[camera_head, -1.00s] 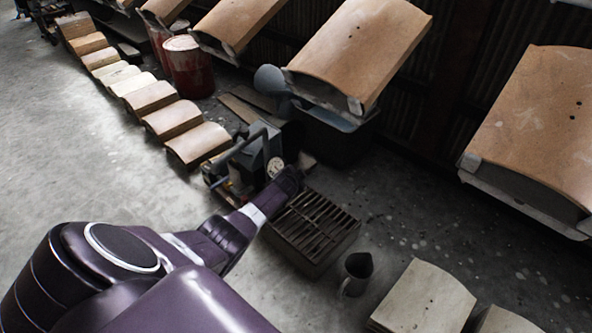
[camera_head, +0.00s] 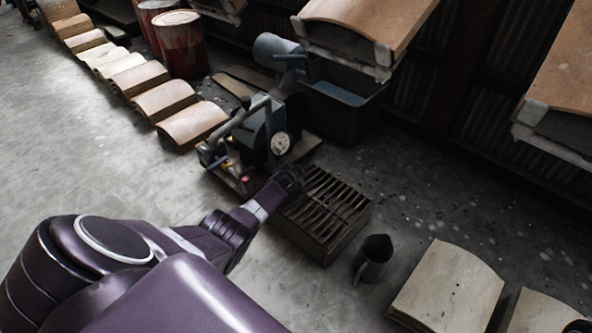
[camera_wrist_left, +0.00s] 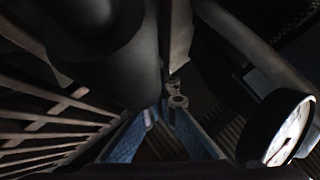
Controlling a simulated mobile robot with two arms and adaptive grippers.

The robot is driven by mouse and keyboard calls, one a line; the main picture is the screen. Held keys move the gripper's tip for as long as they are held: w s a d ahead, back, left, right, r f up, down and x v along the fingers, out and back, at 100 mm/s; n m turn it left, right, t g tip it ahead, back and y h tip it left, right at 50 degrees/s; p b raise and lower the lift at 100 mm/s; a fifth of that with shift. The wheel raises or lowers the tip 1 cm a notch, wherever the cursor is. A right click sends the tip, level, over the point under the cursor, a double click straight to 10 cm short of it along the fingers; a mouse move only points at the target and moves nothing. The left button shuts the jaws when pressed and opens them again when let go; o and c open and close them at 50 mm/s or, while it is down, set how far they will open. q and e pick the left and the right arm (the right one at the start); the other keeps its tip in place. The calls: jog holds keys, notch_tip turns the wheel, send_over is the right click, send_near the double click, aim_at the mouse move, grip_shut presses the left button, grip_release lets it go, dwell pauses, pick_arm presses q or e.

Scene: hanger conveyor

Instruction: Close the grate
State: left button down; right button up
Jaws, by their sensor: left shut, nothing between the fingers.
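The grate (camera_head: 335,200) is a dark slatted metal grid on top of a low box on the floor. It looks level, but I cannot tell whether it is fully down. My left gripper (camera_head: 291,180) is at the grate's upper-left corner, beside the machine with the round gauge. It is shut and empty; I cannot tell whether it touches the grate. In the left wrist view the grate's bars (camera_wrist_left: 45,130) run along the left, past a dark rounded part that hides some of them. My right gripper is not in view.
The pump-like machine (camera_head: 255,140) with a white gauge (camera_head: 280,143) stands close to my gripper. A dark jug (camera_head: 374,259) stands right of the grate. Curved panels (camera_head: 375,20) hang above. Stacked panels (camera_head: 450,285) lie at lower right. Open floor is on the left.

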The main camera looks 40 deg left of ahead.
pick_arm(q)
jog(key=shift+f, duration=0.25)
jog(key=shift+s+r, duration=0.1)
dwell(0.4)
jog(key=shift+s+r, duration=0.2)
jog(key=shift+s, duration=0.1)
jog(key=shift+v, duration=5.55)
jog(key=shift+d, duration=0.1)
